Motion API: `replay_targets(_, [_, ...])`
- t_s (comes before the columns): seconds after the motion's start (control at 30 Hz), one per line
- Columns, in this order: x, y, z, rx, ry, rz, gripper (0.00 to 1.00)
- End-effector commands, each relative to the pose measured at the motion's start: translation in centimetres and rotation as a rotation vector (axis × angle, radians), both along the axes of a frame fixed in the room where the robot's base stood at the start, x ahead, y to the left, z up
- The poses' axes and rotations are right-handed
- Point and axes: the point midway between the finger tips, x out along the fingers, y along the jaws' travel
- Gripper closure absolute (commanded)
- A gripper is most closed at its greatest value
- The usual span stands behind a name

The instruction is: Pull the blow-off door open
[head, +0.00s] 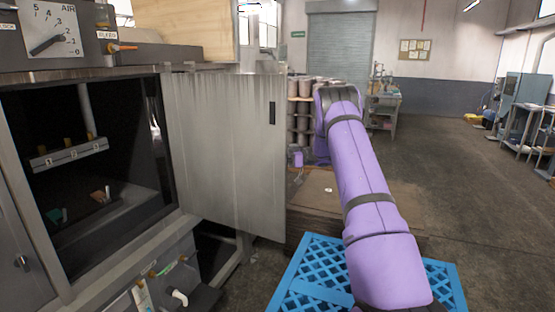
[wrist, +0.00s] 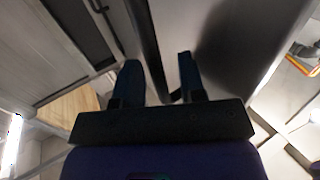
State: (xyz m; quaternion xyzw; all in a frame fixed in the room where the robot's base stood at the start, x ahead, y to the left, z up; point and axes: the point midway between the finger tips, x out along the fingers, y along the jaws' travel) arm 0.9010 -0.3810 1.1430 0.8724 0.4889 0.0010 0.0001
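The blow-off door (head: 225,150) is a brushed-metal panel with a dark slot-like handle (head: 272,112) near its upper right edge. It stands swung out from the cabinet (head: 120,262), whose dark inside shows at left. My purple arm reaches forward right of the door in the head view; my gripper is not clearly visible there. In the wrist view, the two dark fingers of my gripper (wrist: 158,78) are spread apart. A metal panel edge (wrist: 155,62) runs between or behind them; I cannot tell whether they touch it.
Inside the cabinet is a rack (head: 70,154) with small parts. An air dial (head: 52,30) sits on top. A blue lattice pallet (head: 300,280) lies on the floor below my arm. Stacked drums (head: 300,120) stand behind. The floor at right (head: 465,190) is mostly clear.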

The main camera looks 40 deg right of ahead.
Motion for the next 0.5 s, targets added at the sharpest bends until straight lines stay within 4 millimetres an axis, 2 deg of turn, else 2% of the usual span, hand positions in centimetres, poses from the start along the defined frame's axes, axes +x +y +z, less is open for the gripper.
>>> replay_targets(0.27, [-0.2,-0.3,-0.1,0.000,0.001,-0.002,0.63])
replay_targets(0.5, [-1.9,-3.1,-0.1,0.000,0.001,-0.005,0.63])
